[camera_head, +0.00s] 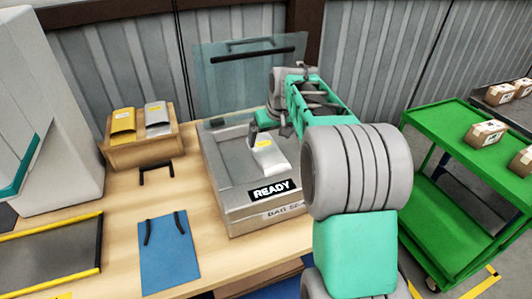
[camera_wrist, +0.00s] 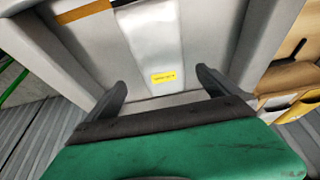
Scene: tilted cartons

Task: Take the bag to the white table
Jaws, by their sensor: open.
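A pale bag (camera_head: 273,160) with a small yellow label lies in the grey bag sealer (camera_head: 240,222), whose front sign reads READY. In the wrist view the bag (camera_wrist: 150,38) lies ahead of and between my fingertips, with its label facing me. My gripper (camera_head: 268,136) is open above the sealer's bed, at the bag's upper end. Its two dark fingers also show in the wrist view (camera_wrist: 160,80), spread wide. I cannot tell whether they touch the bag. I cannot make out a white table in either view.
The sealer's clear lid (camera_head: 250,78) stands raised behind it. A wooden box (camera_head: 148,150) with yellow and grey packets and a blue sheet (camera_head: 168,255) are on the wooden table (camera_head: 215,262). A green cart (camera_head: 448,150) with cartons stands at right.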

